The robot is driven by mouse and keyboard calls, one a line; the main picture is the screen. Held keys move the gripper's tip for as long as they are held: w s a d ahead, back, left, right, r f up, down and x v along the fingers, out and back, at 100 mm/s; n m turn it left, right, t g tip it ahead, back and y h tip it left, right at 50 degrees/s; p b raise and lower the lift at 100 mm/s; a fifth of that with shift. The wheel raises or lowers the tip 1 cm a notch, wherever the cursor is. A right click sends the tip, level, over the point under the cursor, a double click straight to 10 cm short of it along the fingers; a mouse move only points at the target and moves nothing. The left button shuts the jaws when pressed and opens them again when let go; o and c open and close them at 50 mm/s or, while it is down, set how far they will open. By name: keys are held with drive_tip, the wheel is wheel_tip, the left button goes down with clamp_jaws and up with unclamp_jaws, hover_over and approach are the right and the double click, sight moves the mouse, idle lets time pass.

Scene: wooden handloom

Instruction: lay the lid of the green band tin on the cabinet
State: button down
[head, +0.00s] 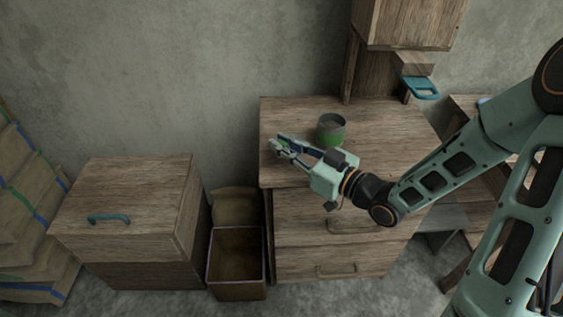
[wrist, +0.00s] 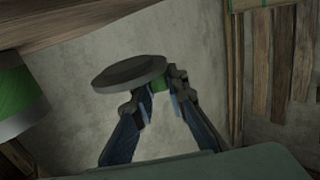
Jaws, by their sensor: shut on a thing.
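The tin with the green band (head: 330,136) stands upright on the wooden cabinet (head: 385,150), and its top looks open. Its side also shows at the left edge of the wrist view (wrist: 20,95). The lid (wrist: 130,73) is a dark grey disc, tilted in the wrist view, with a small green part by the fingertips. My gripper (wrist: 156,92) is shut on the lid. In the head view, my gripper (head: 284,148) is left of the tin, over or near the cabinet's left edge; the lid is hard to make out there, and its height is unclear.
A wall cupboard (head: 410,22) and a teal handle (head: 420,88) are at the back right. A wooden chest (head: 130,205) and an open box (head: 237,262) stand left of the cabinet. The cabinet top looks clear around the tin, though my arm covers part.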

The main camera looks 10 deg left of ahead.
sight(282, 165)
drive_tip(key=shift+w+a+f, duration=0.2)
drive_tip(key=shift+w+f, duration=0.1)
drive_tip(key=shift+f, duration=0.15)
drive_tip(key=shift+w+a+f, duration=0.15)
drive_tip(key=shift+w+f, duration=0.1)
drive_tip(key=shift+f, duration=0.15)
drive_tip(key=shift+w+f+b, duration=0.15)
drive_tip(key=shift+f+b, duration=0.55)
drive_tip(key=shift+f, duration=0.9)
drive_tip(key=shift+f, duration=0.2)
drive_tip(key=c, duration=1.9)
unclamp_jaws()
drive_tip(key=shift+r, duration=0.1)
drive_tip(key=shift+r, duration=0.15)
drive_tip(key=p+v, duration=0.2)
drive_tip(key=v, duration=1)
